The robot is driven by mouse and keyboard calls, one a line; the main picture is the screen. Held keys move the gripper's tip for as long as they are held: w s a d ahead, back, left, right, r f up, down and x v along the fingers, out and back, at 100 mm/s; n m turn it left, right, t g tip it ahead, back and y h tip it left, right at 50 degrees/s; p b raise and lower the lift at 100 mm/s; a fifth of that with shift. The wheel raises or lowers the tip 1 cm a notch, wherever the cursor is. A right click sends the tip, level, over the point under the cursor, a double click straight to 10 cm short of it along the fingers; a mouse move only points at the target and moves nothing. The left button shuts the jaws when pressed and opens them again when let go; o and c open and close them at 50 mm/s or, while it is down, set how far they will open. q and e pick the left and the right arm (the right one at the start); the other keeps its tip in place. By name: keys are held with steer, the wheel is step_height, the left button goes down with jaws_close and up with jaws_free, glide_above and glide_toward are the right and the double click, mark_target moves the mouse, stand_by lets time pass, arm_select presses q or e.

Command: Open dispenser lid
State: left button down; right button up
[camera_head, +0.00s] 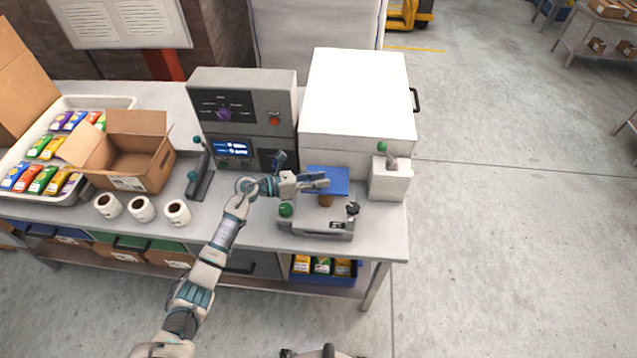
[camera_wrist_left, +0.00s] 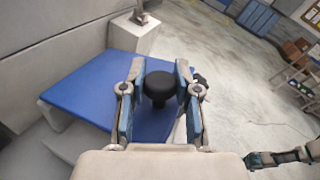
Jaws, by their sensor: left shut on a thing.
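The dispenser is a small grey unit (camera_head: 316,225) at the bench's front right edge. A flat blue panel, which looks like its lid, (camera_head: 341,175) sits at its back; it also shows in the left wrist view (camera_wrist_left: 85,90). I cannot tell its tilt. My left gripper (camera_head: 322,182) is over the panel, shut on a black knob (camera_wrist_left: 160,88) that stands between its fingers (camera_wrist_left: 160,95) at the panel's edge. In the head view the fingers hide the knob. My right gripper (camera_wrist_left: 258,159) shows only partly at the left wrist view's right edge, away from the dispenser.
A large white box (camera_head: 355,100) stands behind the dispenser, with a grey control box (camera_head: 250,85) to its left. A small white stand (camera_head: 390,183) is close on the right. Paper rolls (camera_head: 142,209) and an open carton (camera_head: 130,165) lie left.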

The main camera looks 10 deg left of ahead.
arm_select(q)
steer(key=w+r+n+p, duration=0.1)
steer(key=w+r+n, duration=0.1)
steer(key=shift+r+g+y, duration=0.3)
steer(key=shift+w+r+n+p, duration=0.2)
steer(key=shift+w+n+p, duration=0.1)
steer(key=shift+w+p, duration=0.1)
